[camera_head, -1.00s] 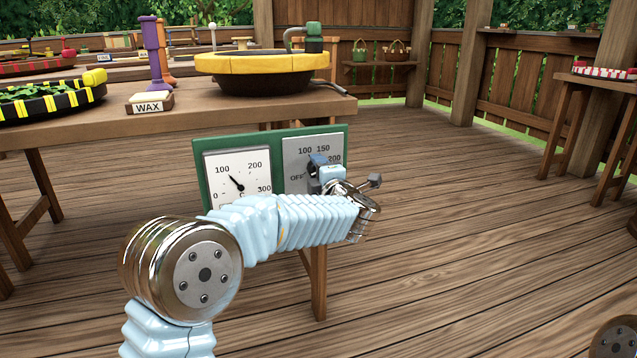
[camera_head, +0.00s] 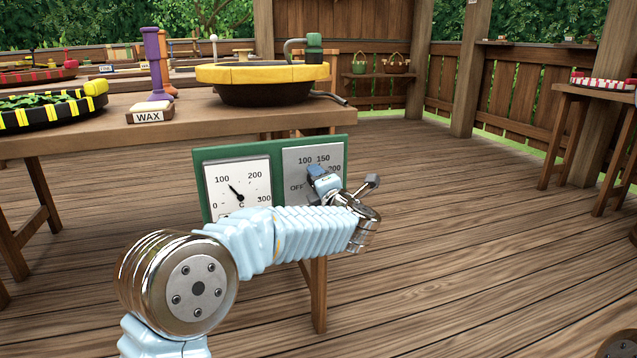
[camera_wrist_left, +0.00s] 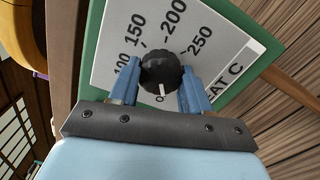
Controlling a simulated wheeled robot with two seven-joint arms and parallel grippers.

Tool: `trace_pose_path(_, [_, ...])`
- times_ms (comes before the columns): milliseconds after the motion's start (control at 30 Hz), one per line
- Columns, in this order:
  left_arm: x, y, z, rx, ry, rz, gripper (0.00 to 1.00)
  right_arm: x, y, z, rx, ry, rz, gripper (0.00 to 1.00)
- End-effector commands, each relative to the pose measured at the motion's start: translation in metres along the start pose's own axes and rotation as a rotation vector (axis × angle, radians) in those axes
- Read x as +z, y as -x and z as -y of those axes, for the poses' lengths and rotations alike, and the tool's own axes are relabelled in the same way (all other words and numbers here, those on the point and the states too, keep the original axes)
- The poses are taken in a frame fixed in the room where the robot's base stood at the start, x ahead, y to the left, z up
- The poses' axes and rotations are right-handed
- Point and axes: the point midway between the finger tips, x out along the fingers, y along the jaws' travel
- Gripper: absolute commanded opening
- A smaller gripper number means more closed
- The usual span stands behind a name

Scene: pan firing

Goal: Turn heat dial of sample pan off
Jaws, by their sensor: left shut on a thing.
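In the head view the gripper (camera_head: 317,174) covers most of the dial. The green control panel (camera_head: 198,172) hangs at the table's front and also carries a gauge (camera_head: 237,186), its needle a little past 100. The sample pan (camera_head: 262,78), dark with a yellow rim, stands above. My right gripper is out of view.
A wooden table (camera_head: 190,127) holds the pan, a WAX block (camera_head: 149,115), a purple tool (camera_head: 156,65) and a yellow-and-black tray (camera_head: 60,112). Open plank floor (camera_head: 460,230) lies to the right, with a side table (camera_head: 595,92) beyond.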

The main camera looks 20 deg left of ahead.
Motion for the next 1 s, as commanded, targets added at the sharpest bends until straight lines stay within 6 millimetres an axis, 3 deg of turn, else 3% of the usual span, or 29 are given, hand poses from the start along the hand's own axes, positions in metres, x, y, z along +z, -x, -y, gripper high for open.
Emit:
trace_pose_path(33, [0.0,0.0,0.002,-0.004,0.001,-0.001,0.17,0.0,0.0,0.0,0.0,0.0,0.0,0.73])
trace_pose_path(67, [0.0,0.0,0.002,-0.004,0.001,-0.001,0.49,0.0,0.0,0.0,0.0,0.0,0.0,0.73])
trace_pose_path(233, [0.0,0.0,0.002,-0.003,0.0,0.0,0.73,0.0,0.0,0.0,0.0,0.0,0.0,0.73])
trace_pose_path(500, [0.0,0.001,0.001,-0.001,0.0,0.0,0.73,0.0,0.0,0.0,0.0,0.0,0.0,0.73])
trace_pose_path(633, [0.001,0.012,0.0,-0.002,0.0,0.002,0.73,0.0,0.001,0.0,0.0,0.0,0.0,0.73])
trace_pose_path(1000, [0.001,0.098,0.0,-0.003,0.0,0.005,0.73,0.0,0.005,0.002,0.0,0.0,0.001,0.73])
